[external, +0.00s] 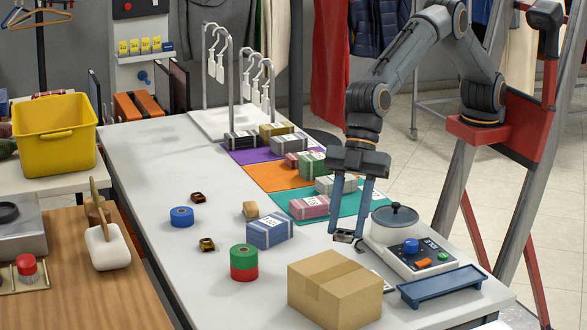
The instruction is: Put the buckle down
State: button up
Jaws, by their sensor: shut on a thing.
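My gripper (351,232) points down over the white table (150,163), left of the scale. It is shut on a small dark buckle (343,237), which shows between and just left of the fingertips. The buckle is low, close to the table top; I cannot tell whether it touches it. Two similar brown-gold buckles lie on the table farther left, one (198,197) near the blue tape roll and one (207,245) left of the green and red rolls.
A scale (412,255) with a lidded pan and a blue tray (440,286) stand right of my gripper. A cardboard box (335,288) is in front. A blue-grey bundle (270,231) and a teal mat (345,220) with bundles lie left and behind. The table's left part is clear.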

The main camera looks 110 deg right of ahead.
aim_at(346, 275)
jog(key=shift+f+p, duration=0.6)
jog(key=shift+f, duration=2.4)
jog(key=shift+f, duration=0.15)
jog(key=o, duration=1.1)
jog(key=shift+s+d+r, duration=0.1)
jog(key=shift+s+r, duration=0.05)
jog(key=shift+r, duration=0.4)
jog(key=b+v, duration=0.2)
jog(key=v, duration=0.9)
jog(key=shift+d+b, duration=0.1)
jog(key=shift+b, duration=0.3)
